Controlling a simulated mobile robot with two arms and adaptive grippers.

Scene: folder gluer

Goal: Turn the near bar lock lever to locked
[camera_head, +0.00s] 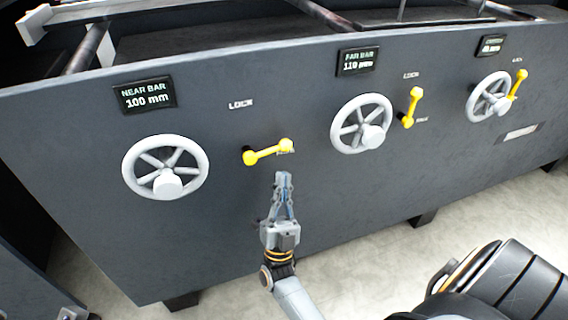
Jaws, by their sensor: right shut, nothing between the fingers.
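The near bar lock lever (268,151) is yellow with a round knob at each end. It lies nearly level on the dark panel, its right end slightly raised and over a small label that I cannot read. The word LOCK (240,104) is printed above the lever's left end. My right gripper (284,176) points up, just below the lever's right end. Its fingers are shut and empty; whether they touch the lever is unclear. My left gripper is not in view.
The near bar handwheel (165,167) is left of the lever, under a 100 mm display (147,95). The far bar handwheel (361,123) and its upright yellow lever (412,107) are to the right. A third wheel (489,97) and lever (518,84) stand farther right.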

